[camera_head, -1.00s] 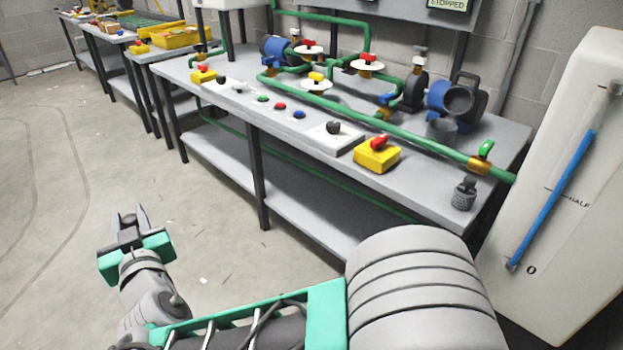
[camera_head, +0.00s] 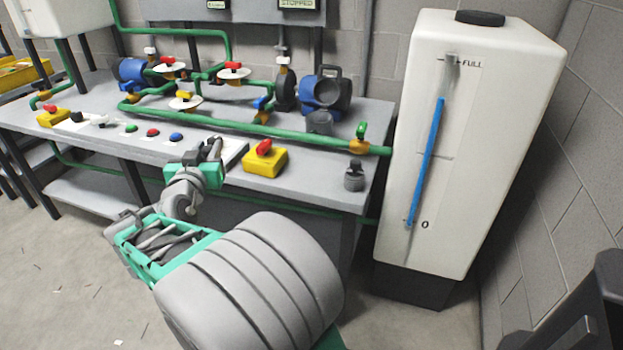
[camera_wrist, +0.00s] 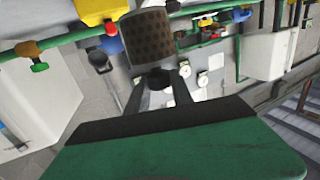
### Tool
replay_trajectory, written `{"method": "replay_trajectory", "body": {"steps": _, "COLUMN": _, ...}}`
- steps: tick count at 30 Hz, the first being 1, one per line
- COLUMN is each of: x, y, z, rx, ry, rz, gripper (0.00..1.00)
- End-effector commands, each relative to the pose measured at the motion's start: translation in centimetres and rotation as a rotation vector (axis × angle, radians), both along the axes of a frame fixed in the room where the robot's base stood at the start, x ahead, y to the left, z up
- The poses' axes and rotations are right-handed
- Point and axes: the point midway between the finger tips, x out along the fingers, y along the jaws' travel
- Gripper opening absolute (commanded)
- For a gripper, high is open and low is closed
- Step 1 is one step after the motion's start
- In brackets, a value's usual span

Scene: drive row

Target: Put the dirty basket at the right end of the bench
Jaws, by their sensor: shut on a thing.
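The dirty basket (camera_wrist: 150,38) is a brown perforated cup with a dark knob, seen close up in the wrist view. My gripper (camera_wrist: 160,82) is shut on its knob. In the head view my gripper (camera_head: 207,154) shows over the front part of the grey bench (camera_head: 318,183), left of the yellow box with a red knob; the basket is hard to make out there. A second, grey basket (camera_head: 355,177) with a dark knob stands upright at the right end of the bench, near the front edge.
The yellow box (camera_head: 265,162) sits between my gripper and the grey basket. A green pipe (camera_head: 300,133) runs behind them to the tall white tank (camera_head: 445,170) beyond the bench's right end. A blue pump (camera_head: 326,92) stands at the back. Bare bench top shows around the grey basket.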

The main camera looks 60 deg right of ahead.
Motion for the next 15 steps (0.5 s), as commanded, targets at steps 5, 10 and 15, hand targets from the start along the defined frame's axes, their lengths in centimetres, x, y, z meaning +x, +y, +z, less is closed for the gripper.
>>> {"method": "replay_trajectory", "body": {"steps": 5, "x": -7.4, "y": -11.6, "z": 1.0, "rx": -0.002, "ry": -0.001, "rz": -0.256, "gripper": 0.0}}
{"method": "replay_trajectory", "body": {"steps": 10, "x": -15.1, "y": -19.3, "z": 1.5, "rx": -0.004, "ry": -0.001, "rz": -0.445, "gripper": 0.0}}
{"method": "replay_trajectory", "body": {"steps": 15, "x": -20.2, "y": -23.0, "z": 1.7, "rx": -0.008, "ry": 0.0, "rz": -0.55, "gripper": 0.0}}
